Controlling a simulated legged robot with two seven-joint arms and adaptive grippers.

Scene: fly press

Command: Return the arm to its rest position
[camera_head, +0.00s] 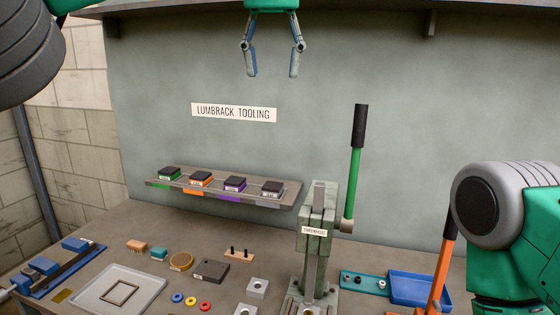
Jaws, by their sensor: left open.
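My left gripper (273,74) hangs at the top middle of the head view. Its two fingers are spread apart with nothing between them. It is high in front of the grey-green back panel (330,120), above the LUMBRACK TOOLING sign (234,112), and clear of the bench. Dark grey and green arm parts of mine show at the upper left. A green and grey arm part of mine fills the lower right; my right gripper does not show.
A fly press (318,235) with a black-gripped green handle (351,170) stands on the bench. A shelf (215,194) holds several dark blocks. A grey tray (118,287), a blue bin (415,288) and an orange lever (443,265) are lower down. The panel's middle is clear.

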